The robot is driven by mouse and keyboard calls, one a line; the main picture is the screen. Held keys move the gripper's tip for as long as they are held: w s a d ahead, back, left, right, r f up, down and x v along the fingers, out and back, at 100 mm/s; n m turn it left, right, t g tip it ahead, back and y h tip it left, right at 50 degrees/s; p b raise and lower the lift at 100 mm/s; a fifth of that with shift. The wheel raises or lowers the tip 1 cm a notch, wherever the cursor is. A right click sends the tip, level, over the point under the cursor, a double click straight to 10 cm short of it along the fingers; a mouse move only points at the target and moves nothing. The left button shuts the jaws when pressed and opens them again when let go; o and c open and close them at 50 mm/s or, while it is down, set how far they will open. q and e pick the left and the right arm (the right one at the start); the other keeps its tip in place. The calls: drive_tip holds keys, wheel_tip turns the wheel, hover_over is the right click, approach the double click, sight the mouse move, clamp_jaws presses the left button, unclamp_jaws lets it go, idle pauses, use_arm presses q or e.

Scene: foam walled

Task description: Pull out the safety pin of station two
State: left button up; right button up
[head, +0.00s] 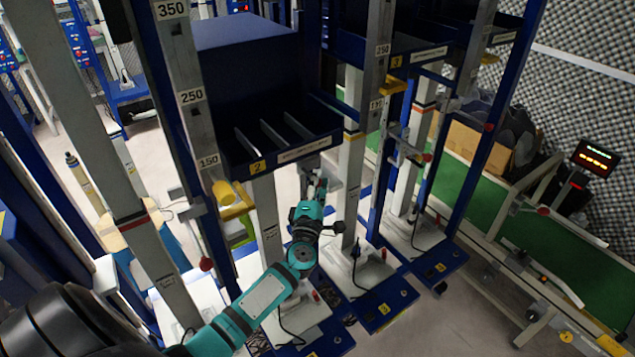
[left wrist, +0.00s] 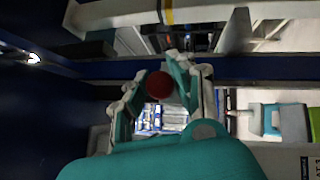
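Station two has a blue bin with a yellow "2" label (head: 258,167) on its front edge. My left gripper (head: 318,185) is beside and just below the bin's right end, small and partly hidden by my teal wrist in the head view. In the left wrist view, a red ball knob (left wrist: 159,85) shows between the fingertips of my left gripper (left wrist: 160,72). The fingers are apart on either side of it, and I see no clear grip. The pin's shaft behind the knob is hidden. My right gripper is not in view.
A grey post with height numbers (head: 191,97) stands left of the bin. Another post (head: 352,150) stands close to the right of my gripper. Station three's base (head: 384,308) lies right of station two's. A green conveyor (head: 590,270) runs at the right.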

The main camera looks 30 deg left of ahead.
use_arm(q)
clamp_jaws()
drive_tip(key=shift+d, duration=0.1)
drive_tip(key=s+d+p, duration=0.1)
drive_tip(key=s+d, duration=0.2)
drive_tip(key=d, duration=0.5)
drive_tip(key=shift+s+f+p, duration=0.15)
drive_tip(key=shift+f+p, duration=0.05)
drive_tip(key=shift+p, duration=0.15)
drive_tip(key=shift+o, duration=1.6)
unclamp_jaws()
drive_tip(key=shift+d, duration=0.1)
drive_tip(key=o, duration=0.3)
drive_tip(key=shift+s+r, duration=0.15)
